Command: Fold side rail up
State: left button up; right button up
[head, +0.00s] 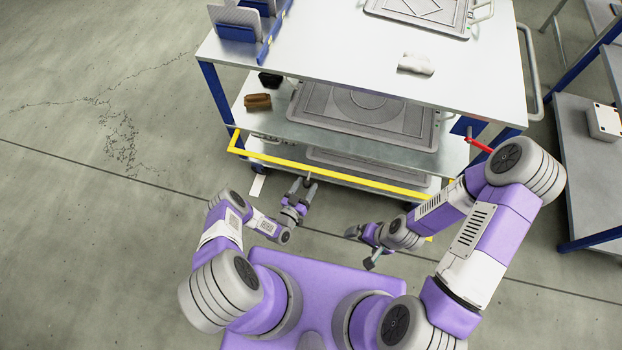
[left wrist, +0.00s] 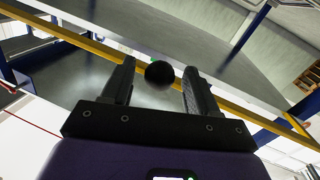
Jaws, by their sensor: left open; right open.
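The side rail (head: 330,171) is a yellow bar along the near side of the trolley, below the top, at about the level of the lower shelves. It also shows in the left wrist view (left wrist: 250,108), running diagonally behind the fingers. A round black knob (left wrist: 159,73) shows between the fingertips of my left gripper (left wrist: 158,80). In the head view my left gripper (head: 302,186) is open, pointing at the rail just in front of it. I cannot tell whether its fingers touch the knob. My right gripper (head: 360,246) is open and empty, nearer to me, apart from the rail.
The trolley's white top (head: 330,65) holds a white lump (head: 416,64) and a grey tray (head: 420,12). A brown brush-like object (head: 257,101) and a grey tray (head: 365,112) lie below. A red handle (head: 478,145) sticks out at the right. Open floor lies left.

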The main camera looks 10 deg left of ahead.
pick_arm(q)
jog(key=shift+w+d, duration=0.15)
jog(key=shift+w, duration=0.5)
jog(key=shift+s, duration=0.1)
grip_shut()
